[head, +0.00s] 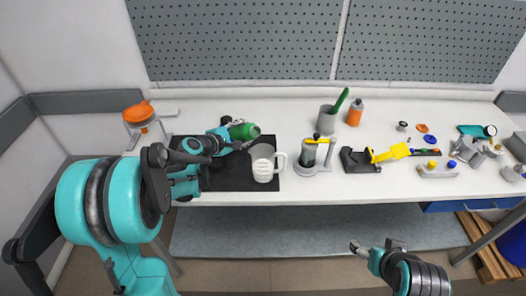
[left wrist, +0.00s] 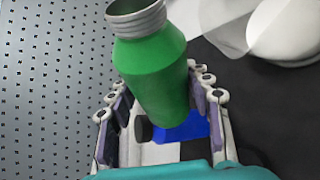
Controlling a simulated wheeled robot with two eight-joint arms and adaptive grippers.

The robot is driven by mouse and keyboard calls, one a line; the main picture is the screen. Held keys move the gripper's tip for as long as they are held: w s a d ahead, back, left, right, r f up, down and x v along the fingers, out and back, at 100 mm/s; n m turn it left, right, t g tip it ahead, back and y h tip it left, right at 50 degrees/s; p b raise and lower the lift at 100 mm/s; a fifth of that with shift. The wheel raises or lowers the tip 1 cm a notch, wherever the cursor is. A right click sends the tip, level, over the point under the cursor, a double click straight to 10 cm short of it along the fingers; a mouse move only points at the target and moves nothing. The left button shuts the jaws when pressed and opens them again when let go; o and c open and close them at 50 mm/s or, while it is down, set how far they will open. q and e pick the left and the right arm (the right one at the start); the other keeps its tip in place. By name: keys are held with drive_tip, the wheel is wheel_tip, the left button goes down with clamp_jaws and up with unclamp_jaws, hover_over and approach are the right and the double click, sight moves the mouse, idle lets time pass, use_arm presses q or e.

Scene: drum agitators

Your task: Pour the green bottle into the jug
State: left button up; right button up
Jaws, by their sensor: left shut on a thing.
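The green bottle (head: 244,131) is held in my left gripper (head: 228,138) above the black mat (head: 232,178), tilted well over, just up and left of the jug. In the left wrist view the green bottle (left wrist: 155,75) sits between the two finger pads, its grey threaded neck toward the top edge. The jug (head: 263,166) is pale, with a handle on its right, and stands upright on the mat's right part. The bottle and jug look apart; whether liquid flows cannot be told. My right gripper (head: 377,246) is open and empty, low in front of the table.
Right of the jug are a grey holder (head: 310,155), a grey cup (head: 327,120) with a green tool, and an orange bottle (head: 355,113). Tools and small parts fill the table's right side.

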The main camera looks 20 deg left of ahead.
use_arm(q)
drive_tip(key=shift+w+a+r+m+t+y, duration=0.15)
drive_tip(key=shift+r+m+t+y, duration=0.15)
drive_tip(key=shift+r+m, duration=0.2)
idle(1.0)
drive_tip(key=shift+a+f+m+t, duration=0.15)
drive_tip(key=shift+m+t, duration=0.15)
drive_tip(key=shift+m, duration=0.3)
idle(1.2)
drive_tip(key=shift+s+d+r+m+t+y, duration=0.3)
drive_tip(key=shift+d+r+m+y, duration=0.1)
drive_tip(key=shift+d+r+m, duration=0.15)
idle(2.0)
drive_tip(key=shift+r+m, duration=0.3)
drive_tip(key=shift+m, duration=0.05)
idle(0.9)
